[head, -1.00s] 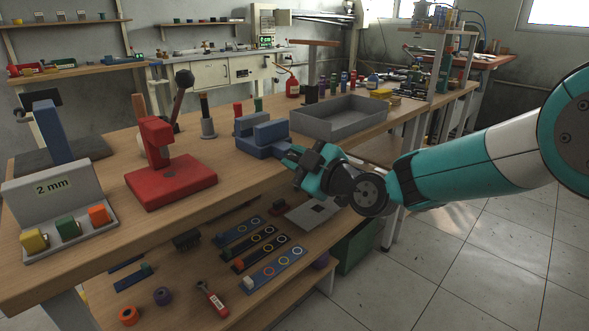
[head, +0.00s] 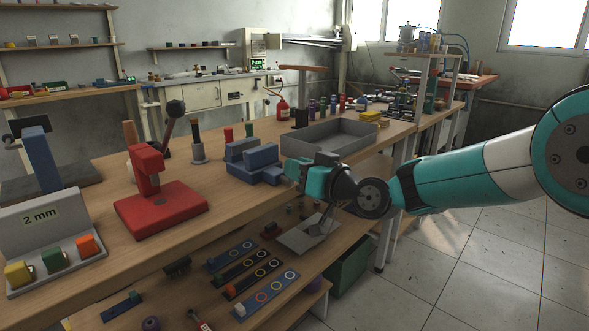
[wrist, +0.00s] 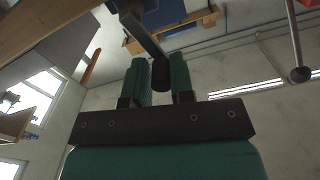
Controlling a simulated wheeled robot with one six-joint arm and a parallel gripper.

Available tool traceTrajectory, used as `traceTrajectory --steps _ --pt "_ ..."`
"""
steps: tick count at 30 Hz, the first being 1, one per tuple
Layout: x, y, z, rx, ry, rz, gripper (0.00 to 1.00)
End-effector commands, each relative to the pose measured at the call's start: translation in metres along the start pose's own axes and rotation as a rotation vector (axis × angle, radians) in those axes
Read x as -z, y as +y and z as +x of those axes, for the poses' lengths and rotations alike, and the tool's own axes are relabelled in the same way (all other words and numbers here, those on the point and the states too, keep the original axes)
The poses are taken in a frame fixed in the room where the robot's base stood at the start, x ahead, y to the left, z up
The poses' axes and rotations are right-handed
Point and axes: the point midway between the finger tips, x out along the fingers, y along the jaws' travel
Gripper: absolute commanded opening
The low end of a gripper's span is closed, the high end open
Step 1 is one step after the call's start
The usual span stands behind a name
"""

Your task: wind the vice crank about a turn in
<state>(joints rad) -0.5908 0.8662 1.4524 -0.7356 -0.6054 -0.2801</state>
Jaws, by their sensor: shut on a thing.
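The blue vice (head: 252,160) sits at the front edge of the wooden bench, in the middle of the head view. Its blue body also shows at the top of the wrist view (wrist: 168,12). The crank is a dark arm (wrist: 143,35) ending in a dark handle (wrist: 162,75). My gripper (head: 296,170) is at the vice's right side, off the bench's front edge. In the wrist view its two teal fingers (wrist: 161,84) are on either side of the crank handle, shut on it. In the head view my gripper hides the crank.
A grey open tray (head: 345,140) stands on the bench just behind my gripper. A red press (head: 160,207) stands left of the vice. A lower shelf (head: 205,265) below holds coloured strips and small parts. The floor (head: 450,265) at the right is clear.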

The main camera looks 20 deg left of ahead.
Motion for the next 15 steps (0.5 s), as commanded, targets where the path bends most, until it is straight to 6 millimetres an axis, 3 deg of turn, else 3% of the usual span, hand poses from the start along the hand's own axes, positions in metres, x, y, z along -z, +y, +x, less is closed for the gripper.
traceTrajectory --steps 1,15 --pt "-0.006 0.002 -0.001 0.000 -0.018 0.052 0.00" --pt "-0.004 0.020 0.000 0.000 -0.019 0.502 0.00"
